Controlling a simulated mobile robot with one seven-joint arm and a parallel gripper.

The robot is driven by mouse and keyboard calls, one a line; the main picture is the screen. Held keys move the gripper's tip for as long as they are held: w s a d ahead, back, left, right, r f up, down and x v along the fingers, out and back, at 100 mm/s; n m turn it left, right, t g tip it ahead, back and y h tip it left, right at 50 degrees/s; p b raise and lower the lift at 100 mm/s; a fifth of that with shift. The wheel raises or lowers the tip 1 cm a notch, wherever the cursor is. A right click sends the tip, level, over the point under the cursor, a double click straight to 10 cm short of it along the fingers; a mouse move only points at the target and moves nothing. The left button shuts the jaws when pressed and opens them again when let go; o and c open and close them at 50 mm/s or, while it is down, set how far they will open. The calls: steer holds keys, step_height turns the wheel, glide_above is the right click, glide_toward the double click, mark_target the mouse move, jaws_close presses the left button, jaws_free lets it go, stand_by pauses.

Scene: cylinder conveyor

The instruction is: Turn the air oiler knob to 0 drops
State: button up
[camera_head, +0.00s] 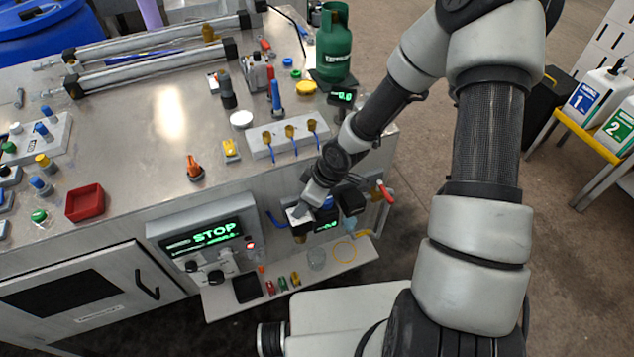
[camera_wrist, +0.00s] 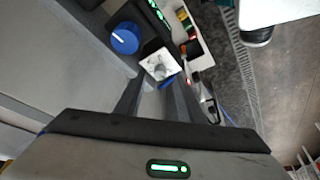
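A small grey knob on a white square plate (camera_wrist: 158,65) sits just beyond my fingertips in the wrist view. The white plate (camera_head: 297,214) also shows in the head view, on the front of the bench. A round blue knob with a white line (camera_wrist: 125,38) is beside it; it also shows in the head view (camera_head: 327,203). Neither knob carries a label I can read, so I cannot tell which is the oiler's. My gripper (camera_wrist: 161,86) points at the white plate with its fingers apart and nothing clearly between them. Whether the tips touch the knob is hidden.
A small green display (camera_head: 326,226) and a black block (camera_head: 351,201) are right beside the knobs. A STOP panel (camera_head: 205,238) is to the left. A shelf (camera_head: 330,266) with a glass and small coloured items is below. A red-handled valve (camera_head: 385,192) is to the right.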

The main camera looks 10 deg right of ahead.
steer(key=p+v, duration=0.5)
steer(key=v, duration=1)
steer(key=shift+f, duration=0.1)
